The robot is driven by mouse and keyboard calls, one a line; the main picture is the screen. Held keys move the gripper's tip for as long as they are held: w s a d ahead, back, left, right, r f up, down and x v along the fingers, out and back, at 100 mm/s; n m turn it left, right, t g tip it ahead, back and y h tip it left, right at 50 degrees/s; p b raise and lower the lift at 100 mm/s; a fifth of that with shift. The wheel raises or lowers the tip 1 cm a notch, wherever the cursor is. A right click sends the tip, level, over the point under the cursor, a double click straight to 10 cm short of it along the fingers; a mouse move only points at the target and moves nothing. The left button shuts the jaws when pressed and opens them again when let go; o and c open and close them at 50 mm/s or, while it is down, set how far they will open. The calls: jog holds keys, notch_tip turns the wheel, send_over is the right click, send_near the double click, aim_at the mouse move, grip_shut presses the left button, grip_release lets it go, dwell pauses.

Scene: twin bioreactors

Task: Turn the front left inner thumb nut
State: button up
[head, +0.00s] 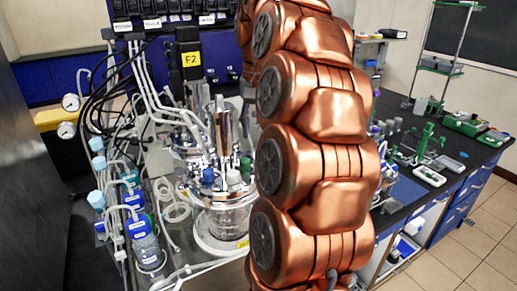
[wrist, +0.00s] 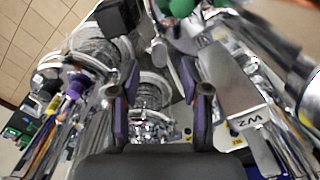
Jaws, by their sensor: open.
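In the head view a bioreactor with a shiny metal head plate (head: 196,150) and a glass vessel (head: 222,222) stands left of my copper-coloured arm. The arm hides whatever is behind it, and my gripper does not show there. In the wrist view my gripper (wrist: 160,82) is open, its two purple-padded fingers apart with nothing held. Between and beyond the fingers are shiny metal fittings (wrist: 152,125) and a pale ring. I cannot pick out the front left inner thumb nut for certain in either view.
In the head view, tubes and blue-capped bottles (head: 140,235) crowd the left. A dark bench (head: 470,150) is at right.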

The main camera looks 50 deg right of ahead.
jog(key=shift+f+b, duration=1.55)
jog(key=shift+f, duration=0.8)
grip_shut()
